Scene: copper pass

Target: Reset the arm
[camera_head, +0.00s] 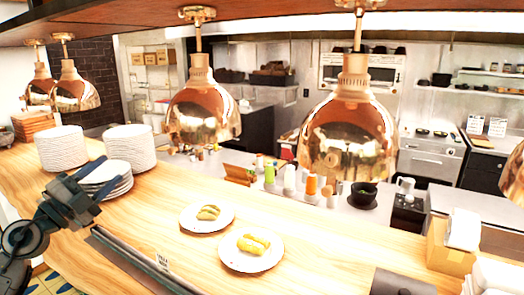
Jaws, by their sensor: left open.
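My left arm comes in from the left edge, and its dark gripper (98,182) hangs over the near left part of the wooden counter (330,238). The gripper is open, and I see nothing held between its fingers. It is in front of a short stack of white plates (108,187) and partly covers it. I cannot tell whether it touches the stack. My right gripper does not show.
Two tall plate stacks (61,150) (130,148) stand behind the gripper. Plates of food (207,222) (228,258) sit mid-counter, beside a dark rail (135,262). Copper heat lamps (350,140) (203,112) hang low above. A cardboard box (448,252) stands at right.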

